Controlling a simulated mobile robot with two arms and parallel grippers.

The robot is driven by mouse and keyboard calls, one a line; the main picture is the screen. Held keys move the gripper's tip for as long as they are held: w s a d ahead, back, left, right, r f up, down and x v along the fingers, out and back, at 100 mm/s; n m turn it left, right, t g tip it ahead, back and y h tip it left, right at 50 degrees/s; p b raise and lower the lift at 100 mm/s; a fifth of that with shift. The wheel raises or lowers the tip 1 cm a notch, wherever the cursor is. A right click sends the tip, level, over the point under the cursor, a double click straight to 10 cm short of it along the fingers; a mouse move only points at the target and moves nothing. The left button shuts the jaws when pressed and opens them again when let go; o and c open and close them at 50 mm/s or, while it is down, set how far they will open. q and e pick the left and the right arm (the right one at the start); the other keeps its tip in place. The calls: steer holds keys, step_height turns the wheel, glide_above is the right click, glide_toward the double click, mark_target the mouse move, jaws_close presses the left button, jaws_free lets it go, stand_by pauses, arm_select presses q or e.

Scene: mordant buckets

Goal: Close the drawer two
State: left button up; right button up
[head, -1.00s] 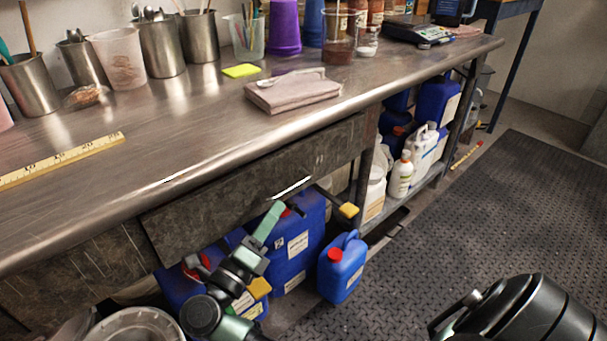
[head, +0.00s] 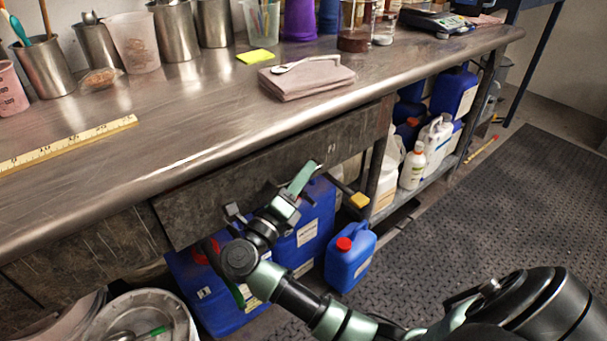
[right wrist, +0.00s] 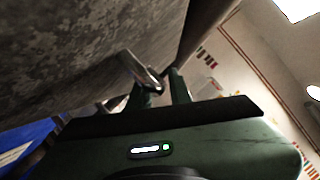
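The drawer front (head: 215,195) is a dark, scuffed grey panel under the steel bench top. The drawer stands somewhat forward of that panel. My right gripper (head: 292,185) is just in front of the drawer's lower part and covers its handle in the head view. The right wrist view shows the bright metal handle (right wrist: 143,70) by my fingertips, its lower end between two green fingers with a gap. Firm contact cannot be told. My left gripper is out of view.
Blue canisters (head: 318,215) stand below the drawer, and a small red-capped blue jug (head: 350,262) stands on the floor. A white bucket (head: 150,310) is at lower left. A bench leg (head: 385,165) is to the right. The dark floor mat (head: 500,205) is clear.

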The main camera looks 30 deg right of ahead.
jaws_close()
steer(key=shift+f, duration=0.1)
stand_by(1.2)
